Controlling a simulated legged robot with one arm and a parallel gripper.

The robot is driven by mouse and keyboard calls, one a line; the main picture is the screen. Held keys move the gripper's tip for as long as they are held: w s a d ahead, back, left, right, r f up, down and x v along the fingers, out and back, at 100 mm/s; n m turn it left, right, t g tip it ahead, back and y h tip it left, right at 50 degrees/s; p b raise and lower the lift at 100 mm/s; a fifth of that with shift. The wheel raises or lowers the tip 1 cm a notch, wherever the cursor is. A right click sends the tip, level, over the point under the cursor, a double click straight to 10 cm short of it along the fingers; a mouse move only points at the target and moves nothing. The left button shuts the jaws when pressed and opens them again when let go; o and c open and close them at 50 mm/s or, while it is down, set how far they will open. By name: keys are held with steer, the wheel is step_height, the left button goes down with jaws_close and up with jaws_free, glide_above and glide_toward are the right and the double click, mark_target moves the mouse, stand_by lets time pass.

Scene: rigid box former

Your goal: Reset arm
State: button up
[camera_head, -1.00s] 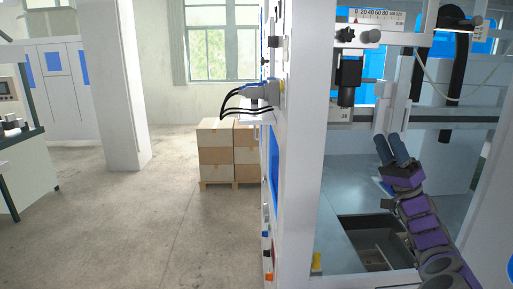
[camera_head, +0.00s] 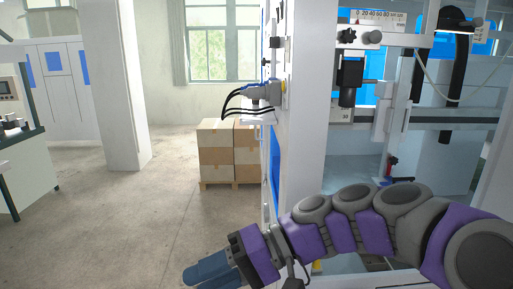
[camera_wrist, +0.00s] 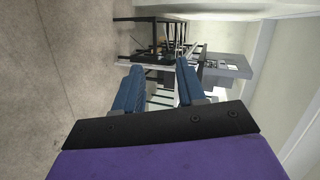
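My arm, purple and grey, stretches across the lower right of the head view in front of the white box former machine (camera_head: 306,100). My gripper (camera_head: 190,277) points left and slightly down at the bottom of the head view, outside the machine's white post. In the wrist view my gripper (camera_wrist: 158,66) shows its two blue fingers spread apart, with nothing between them. The arm covers most of the machine's lower inside.
Stacked cardboard boxes (camera_head: 216,155) sit on a pallet behind the machine's post. A grey-white machine with a control panel (camera_head: 8,88) stands at the left edge. A white pillar (camera_head: 115,85) rises behind it. The concrete floor (camera_head: 110,225) between is clear.

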steer(key=s+d+f+m+h, duration=0.1)
steer(key=s+d+f+h, duration=0.2)
steer(key=s+f+h, duration=0.35)
steer(key=s+d+f+m+t+h, duration=0.1)
steer(key=s+d+f+h, duration=0.2)
steer(key=s+d+f, duration=0.2)
steer(key=s+d+f+m+t+h, duration=0.1)
steer(key=s+d+f+h, duration=0.3)
steer(key=d+f, duration=0.4)
steer(key=s+d+m, duration=0.1)
steer(key=d, duration=0.4)
steer(key=shift+d+f, duration=0.35)
steer(key=shift+d, duration=0.05)
